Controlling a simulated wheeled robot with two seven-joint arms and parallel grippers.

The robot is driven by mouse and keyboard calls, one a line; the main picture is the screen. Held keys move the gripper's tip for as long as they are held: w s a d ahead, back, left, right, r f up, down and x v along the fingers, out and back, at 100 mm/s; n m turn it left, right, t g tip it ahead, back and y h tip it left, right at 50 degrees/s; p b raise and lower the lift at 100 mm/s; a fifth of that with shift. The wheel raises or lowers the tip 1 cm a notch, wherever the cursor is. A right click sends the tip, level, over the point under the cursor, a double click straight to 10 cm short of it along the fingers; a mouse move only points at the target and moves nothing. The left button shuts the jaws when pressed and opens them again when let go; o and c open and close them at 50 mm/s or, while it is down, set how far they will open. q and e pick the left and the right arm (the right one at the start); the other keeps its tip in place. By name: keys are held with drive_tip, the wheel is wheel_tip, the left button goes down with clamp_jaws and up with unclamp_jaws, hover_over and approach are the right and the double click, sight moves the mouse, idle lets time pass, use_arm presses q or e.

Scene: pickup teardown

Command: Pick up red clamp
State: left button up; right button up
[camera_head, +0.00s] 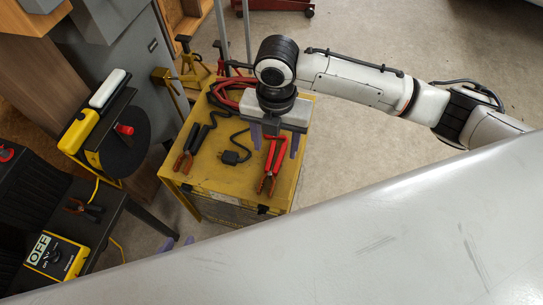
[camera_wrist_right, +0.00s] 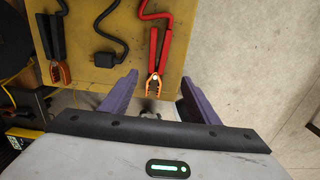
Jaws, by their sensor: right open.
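The red clamp (camera_head: 271,165) has red handles and orange jaws and lies on the yellow cabinet top near its front right. My right gripper (camera_head: 276,143) is above the cabinet at the clamp's handles, open and empty. In the right wrist view the clamp (camera_wrist_right: 154,62) points its orange jaws down toward the gap between the purple fingers of the right gripper (camera_wrist_right: 160,92). The clamp appears beyond the fingers, not held.
A black clamp (camera_head: 186,155) with orange jaws and a black plug with cable (camera_head: 234,155) lie left of the red clamp on the yellow cabinet (camera_head: 225,180). A dark table with a yellow OFF box (camera_head: 57,256) stands at the left. Bare floor lies to the right.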

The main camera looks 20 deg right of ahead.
sight(273, 168)
drive_tip(key=f, duration=0.3)
drive_tip(key=f+b, duration=0.1)
drive_tip(key=f, duration=0.2)
drive_tip(key=f+b, duration=0.1)
drive_tip(key=f, duration=0.2)
drive_tip(key=shift+w+a, duration=0.15)
drive_tip(key=shift+w, duration=0.15)
drive_tip(key=shift+r, duration=0.1)
drive_tip(key=c, duration=1.3)
